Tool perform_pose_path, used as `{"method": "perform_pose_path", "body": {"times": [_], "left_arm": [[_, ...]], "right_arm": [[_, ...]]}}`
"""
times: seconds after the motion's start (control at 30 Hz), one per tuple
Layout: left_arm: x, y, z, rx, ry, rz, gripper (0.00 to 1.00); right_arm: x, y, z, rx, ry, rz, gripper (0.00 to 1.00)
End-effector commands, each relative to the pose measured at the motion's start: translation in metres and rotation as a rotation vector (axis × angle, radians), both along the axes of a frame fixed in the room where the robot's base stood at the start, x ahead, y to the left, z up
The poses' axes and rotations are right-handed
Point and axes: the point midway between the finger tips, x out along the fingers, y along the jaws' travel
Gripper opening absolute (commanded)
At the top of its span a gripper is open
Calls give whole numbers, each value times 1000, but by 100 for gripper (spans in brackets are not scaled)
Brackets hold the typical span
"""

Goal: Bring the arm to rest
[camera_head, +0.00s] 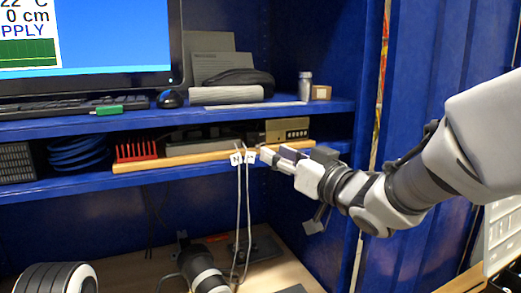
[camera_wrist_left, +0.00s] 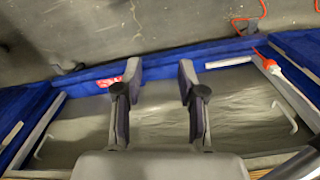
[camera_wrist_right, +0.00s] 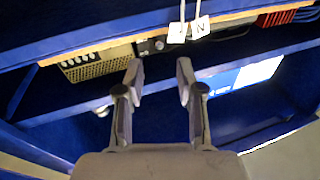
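My right gripper (camera_head: 272,157) reaches in from the right at the lower blue shelf, close to two white tags marked N (camera_head: 236,158) and Z (camera_head: 251,157) on hanging cords. In the right wrist view my right gripper (camera_wrist_right: 158,75) is open, with nothing between its fingers. The tags (camera_wrist_right: 188,30) hang beyond the fingertips there, apart from them. My left gripper (camera_wrist_left: 160,75) is open and empty in the left wrist view, over a grey surface with a blue rim (camera_wrist_left: 100,75). Its fingers cannot be made out in the head view.
The lower shelf holds a wooden strip (camera_head: 185,158), a red rack (camera_head: 136,149), coiled blue cable (camera_head: 78,153) and a beige box (camera_head: 287,130). A monitor (camera_head: 110,35) and keyboard (camera_head: 75,107) stand above. A blue panel (camera_head: 425,60) rises behind my right arm.

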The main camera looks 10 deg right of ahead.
Motion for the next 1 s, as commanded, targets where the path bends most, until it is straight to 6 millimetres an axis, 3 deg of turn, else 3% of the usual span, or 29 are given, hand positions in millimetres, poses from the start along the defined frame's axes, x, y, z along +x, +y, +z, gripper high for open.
{"method": "perform_pose_path", "body": {"times": [0.17, 0.47, 0.57, 0.67, 0.77, 0.8, 0.87, 1.0], "left_arm": [[0, 0, 0, 0, 0, 0, 40], [0, 0, 0, 0, 0, 0, 40], [0, 0, 0, 0, 0, 0, 40], [0, 0, 0, 0, 0, 0, 40], [0, 0, 0, 0, 0, 0, 40], [0, 0, 0, 0, 0, 0, 40], [0, 0, 0, 0, 0, 0, 40], [0, 0, 0, 0, 0, 0, 40]], "right_arm": [[-20, -14, -2, 1, 1, -1, 37], [-22, -14, -4, -1, 3, 0, 37], [-15, -15, -26, 0, 44, -1, 37], [0, -17, -83, 9, 152, -3, 37], [8, -24, -170, 28, 316, -16, 37], [6, -28, -207, 40, 390, -29, 37], [0, -35, -261, 56, 501, -57, 37], [-38, -56, -382, 64, 755, -150, 37]]}}
